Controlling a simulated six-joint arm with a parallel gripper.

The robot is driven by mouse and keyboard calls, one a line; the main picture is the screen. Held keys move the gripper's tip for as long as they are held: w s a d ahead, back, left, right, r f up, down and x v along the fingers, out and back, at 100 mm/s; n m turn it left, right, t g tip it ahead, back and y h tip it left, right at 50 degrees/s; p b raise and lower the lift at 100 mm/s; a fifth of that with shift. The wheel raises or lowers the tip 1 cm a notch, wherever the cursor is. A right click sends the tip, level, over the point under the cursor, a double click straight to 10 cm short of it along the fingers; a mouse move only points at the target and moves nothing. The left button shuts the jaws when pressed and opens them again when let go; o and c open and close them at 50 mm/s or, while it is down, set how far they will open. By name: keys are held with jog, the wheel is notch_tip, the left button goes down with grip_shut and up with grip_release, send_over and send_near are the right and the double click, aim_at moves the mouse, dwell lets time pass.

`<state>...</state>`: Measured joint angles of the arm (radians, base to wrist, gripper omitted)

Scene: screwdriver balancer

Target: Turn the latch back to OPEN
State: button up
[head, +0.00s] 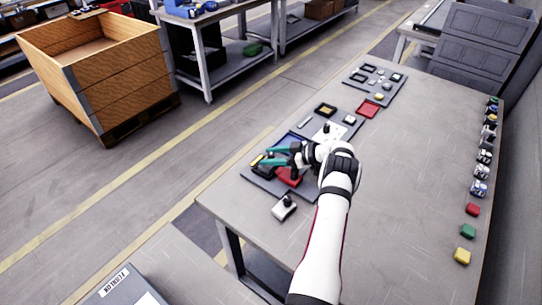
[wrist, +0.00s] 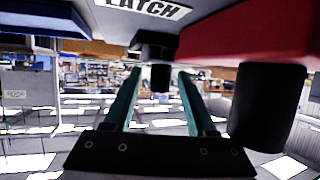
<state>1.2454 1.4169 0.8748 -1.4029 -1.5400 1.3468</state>
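A white LATCH label (wrist: 150,7) shows at the top edge of the wrist view, on a grey panel. Below it a black knob-like part (wrist: 158,62) stands out from the panel; it looks like the latch, but which way it is turned cannot be told. My gripper (wrist: 157,75) has its two teal fingers apart, one on each side of this part, with visible gaps and no contact that I can see. In the head view my gripper (head: 268,157) reaches left over the near grey panel (head: 262,184). My wrist hides part of that panel, and no OPEN mark is readable.
A red block (wrist: 250,35) and a black cylinder (wrist: 267,106) are close on the right in the wrist view. The head view shows a white-and-black device (head: 284,207) near the front edge, a second panel (head: 376,81) farther back, and clear tabletop (head: 420,170) to the right.

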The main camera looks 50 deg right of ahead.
jog(key=v, duration=1.5)
jog(key=shift+s, duration=0.4)
jog(key=shift+r, duration=0.15)
jog(key=a+m+h, duration=0.6)
jog(key=a+h, duration=0.1)
jog(key=x, duration=1.5)
jog(key=shift+w+a+r, duration=0.1)
jog(key=shift+w+r, duration=0.05)
jog(key=shift+w, duration=0.2)
grip_shut()
